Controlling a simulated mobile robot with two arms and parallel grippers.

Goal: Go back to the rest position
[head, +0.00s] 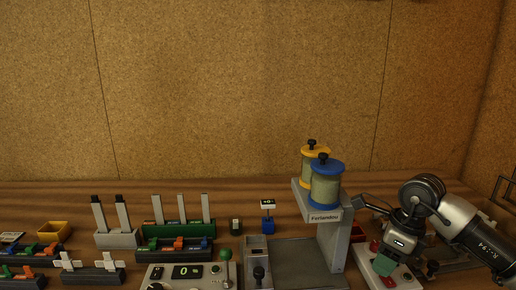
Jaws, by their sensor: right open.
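My right arm (465,230) comes in from the right side of the head view. My right gripper (384,258) is open, low at the right, over a pale panel with red and green parts (382,275). It is to the right of the grey stand (333,240), and its fingertips are hard to make out. I cannot tell whether it touches the panel. Nothing is clearly seen held in it. My left gripper is not in view.
The stand carries a blue-capped jar (326,188) and a yellow-capped jar (308,166). Lever racks (178,236), a yellow bin (54,231) and a control box with display (187,275) crowd the left. A cork wall (240,90) closes the back; the air above the bench is clear.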

